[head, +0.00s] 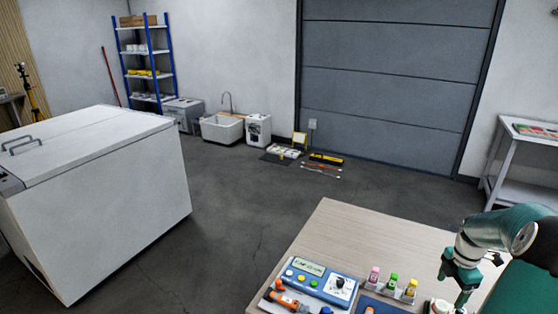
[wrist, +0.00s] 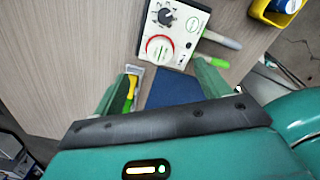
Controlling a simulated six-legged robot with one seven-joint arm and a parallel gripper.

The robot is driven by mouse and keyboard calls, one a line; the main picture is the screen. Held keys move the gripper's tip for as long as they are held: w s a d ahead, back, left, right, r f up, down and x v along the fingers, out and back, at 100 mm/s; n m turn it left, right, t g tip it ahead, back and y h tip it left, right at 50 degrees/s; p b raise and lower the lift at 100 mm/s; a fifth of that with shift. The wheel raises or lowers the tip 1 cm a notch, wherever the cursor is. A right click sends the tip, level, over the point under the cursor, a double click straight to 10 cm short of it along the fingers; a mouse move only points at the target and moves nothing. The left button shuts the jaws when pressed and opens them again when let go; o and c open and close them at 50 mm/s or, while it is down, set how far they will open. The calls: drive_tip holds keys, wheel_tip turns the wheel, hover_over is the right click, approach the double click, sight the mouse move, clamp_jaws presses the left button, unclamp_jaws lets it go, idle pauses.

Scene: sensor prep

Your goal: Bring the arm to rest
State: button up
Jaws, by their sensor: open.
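My arm (head: 497,229) is teal and white and reaches in from the right edge in the head view, bent above the wooden table (head: 360,230). My gripper (head: 461,291) hangs down over the table's right part, its tips close to the bottom edge of the picture. In the wrist view my gripper (wrist: 160,84) has its two green fingers spread wide, with nothing held between them. A blue mat (wrist: 174,88) and the lower end of a white meter with a red dial (wrist: 174,36) show beyond and between the fingers.
A blue device with a display (head: 316,281), small capped bottles (head: 392,285) and an orange tool (head: 287,300) stand on the table. In the wrist view a yellow-handled tool (wrist: 131,92) lies by the left finger, and a yellow bin (wrist: 274,14) sits top right. A white chest (head: 110,200) stands left.

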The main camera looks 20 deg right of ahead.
drive_tip(key=w+a+r+m+t+h, duration=0.1)
drive_tip(key=w+a+r+m, duration=0.3)
drive_tip(key=a+r, duration=0.55)
drive_tip(key=w+a+r+m+h, duration=0.1)
drive_tip(key=w+a+r, duration=0.45)
drive_tip(key=a, duration=0.75)
drive_tip(key=s+a+r+m+t, duration=0.1)
drive_tip(key=s+a+r+m, duration=0.1)
drive_tip(key=a, duration=0.7)
drive_tip(key=s+a+r+m+t+y, duration=0.1)
drive_tip(key=s+a+m, duration=0.3)
drive_tip(key=a, duration=0.5)
drive_tip(key=s+a+r+m+t+y, duration=0.1)
drive_tip(key=s+a+r+m+t, duration=0.1)
drive_tip(key=a, duration=0.7)
drive_tip(key=s+r+m, duration=0.1)
drive_tip(key=s+r, duration=0.1)
drive_tip(key=s, duration=0.1)
drive_tip(key=shift+t, duration=0.3)
drive_tip(key=shift+w, duration=0.1)
drive_tip(key=shift+c, duration=0.3)
drive_tip(key=c, duration=0.3)
drive_tip(key=shift+c, duration=0.2)
drive_tip(key=shift+d, duration=0.15)
